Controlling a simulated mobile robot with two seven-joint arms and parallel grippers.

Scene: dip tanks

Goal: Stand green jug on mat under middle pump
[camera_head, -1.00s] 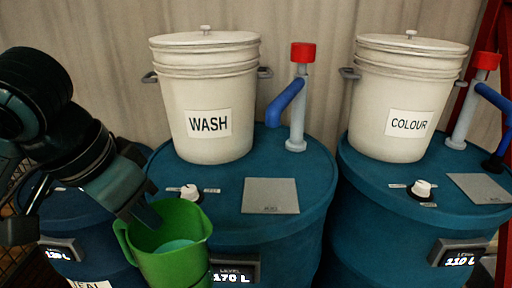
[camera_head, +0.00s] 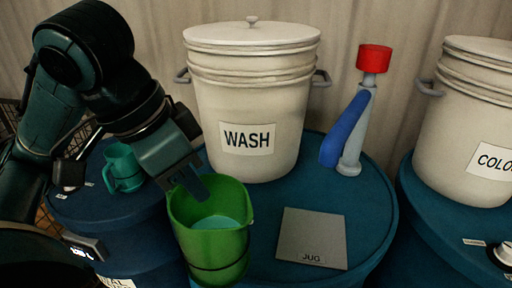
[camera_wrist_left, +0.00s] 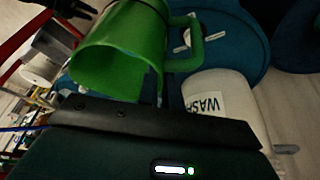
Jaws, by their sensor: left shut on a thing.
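The green jug (camera_head: 212,243) is upright in the head view, in front of the WASH bucket and left of the mat. Pale liquid or a pale bottom shows inside it. The grey mat (camera_head: 311,240), marked JUG, lies bare on the middle drum. The middle pump (camera_head: 350,135) has a red top and a blue spout and stands behind the mat. My right gripper is not in view.
The WASH bucket (camera_head: 250,95) stands behind the jug on the blue middle drum (camera_head: 375,215). A teal jug (camera_head: 123,168) stands on the left drum. A second bucket (camera_head: 470,120) stands on the right drum. The drum top between jug and mat is free.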

